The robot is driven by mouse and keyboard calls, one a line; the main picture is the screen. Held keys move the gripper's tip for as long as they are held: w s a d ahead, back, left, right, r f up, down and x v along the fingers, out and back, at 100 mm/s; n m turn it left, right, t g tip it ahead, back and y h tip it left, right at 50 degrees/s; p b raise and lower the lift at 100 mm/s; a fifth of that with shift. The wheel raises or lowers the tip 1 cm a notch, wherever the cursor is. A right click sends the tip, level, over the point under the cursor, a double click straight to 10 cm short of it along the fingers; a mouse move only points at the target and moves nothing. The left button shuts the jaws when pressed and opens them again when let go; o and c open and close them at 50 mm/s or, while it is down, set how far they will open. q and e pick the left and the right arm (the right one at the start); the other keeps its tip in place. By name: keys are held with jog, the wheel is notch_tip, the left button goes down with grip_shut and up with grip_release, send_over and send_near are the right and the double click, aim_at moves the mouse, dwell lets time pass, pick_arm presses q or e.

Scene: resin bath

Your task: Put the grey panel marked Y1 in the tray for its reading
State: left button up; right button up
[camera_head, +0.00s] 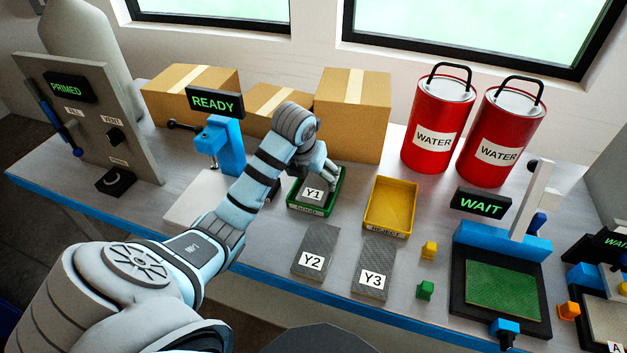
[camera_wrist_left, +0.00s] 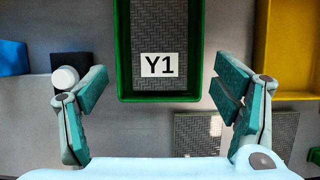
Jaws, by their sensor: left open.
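The grey panel marked Y1 (camera_head: 312,194) lies in the green tray (camera_head: 309,210). The panel also shows in the left wrist view (camera_wrist_left: 160,38), flat inside the walls of the green tray (camera_wrist_left: 125,60). A yellow tray (camera_head: 391,205) stands to the right of the green one and looks empty. My left gripper (camera_head: 318,172) is over the green tray. In the left wrist view my left gripper (camera_wrist_left: 160,98) has its fingers wide apart, with nothing between them, and the panel is beyond them. The label on the green tray's front is too small to read. My right gripper is not in view.
Panels Y2 (camera_head: 315,250) and Y3 (camera_head: 373,268) lie in front of the trays. A yellow block (camera_head: 429,250) and a green block (camera_head: 425,290) sit right of Y3. A blue device under a READY sign (camera_head: 215,102) stands left; a WAIT sign (camera_head: 481,204) stands right.

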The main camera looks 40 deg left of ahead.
pick_arm(q)
jog(key=p+v, duration=0.5)
jog(key=v, duration=0.3)
jog(key=shift+r, duration=0.2)
jog(key=shift+f, duration=0.15)
